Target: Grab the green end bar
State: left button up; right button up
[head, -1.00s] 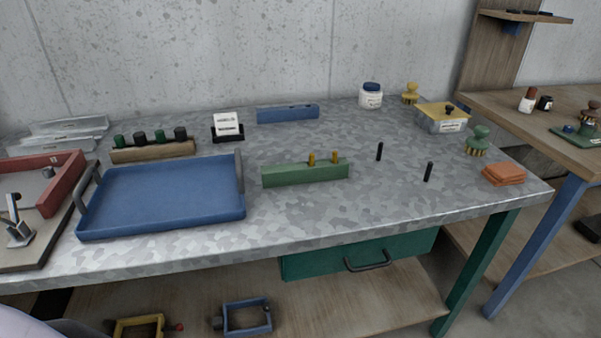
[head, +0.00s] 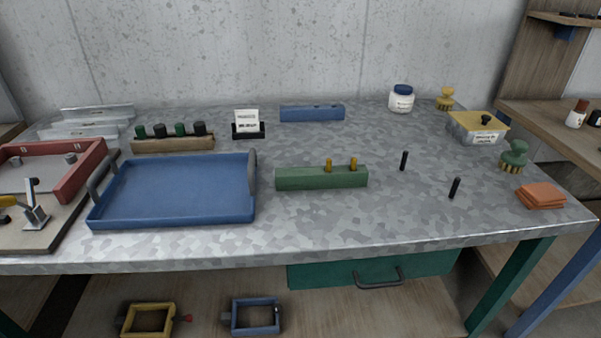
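The green end bar (head: 321,179) lies on the grey metal table, right of the blue tray. It is a long block with two yellow pins standing up from its top near the right end. Nothing touches it. A blue bar (head: 312,113) of similar shape lies at the back of the table. Neither of my grippers shows in the head view.
A blue tray (head: 172,219) with raised handles is left of the green bar. Two black pegs (head: 404,160) (head: 454,188) stand to its right. A red frame (head: 92,168) with a clamp is at far left. Orange cloths (head: 541,196) lie at the right edge.

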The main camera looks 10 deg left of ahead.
aim_at(311, 178)
jog(key=i+l+u, duration=0.2)
jog(key=l, duration=0.15)
jog(key=l+u, duration=0.2)
jog(key=l, duration=0.2)
jog(key=i+l, duration=0.1)
jog(key=l, duration=0.45)
jog(key=i+l+u, duration=0.15)
jog(key=l, duration=0.9)
jog(key=l+u, duration=0.15)
jog(key=l, duration=0.45)
jog(key=k+l+u, duration=0.15)
jog(key=l, duration=0.4)
jog(key=j+u, duration=0.1)
jog(key=j, duration=0.6)
jog(key=i+z, duration=0.35)
jog(key=k+l, duration=0.05)
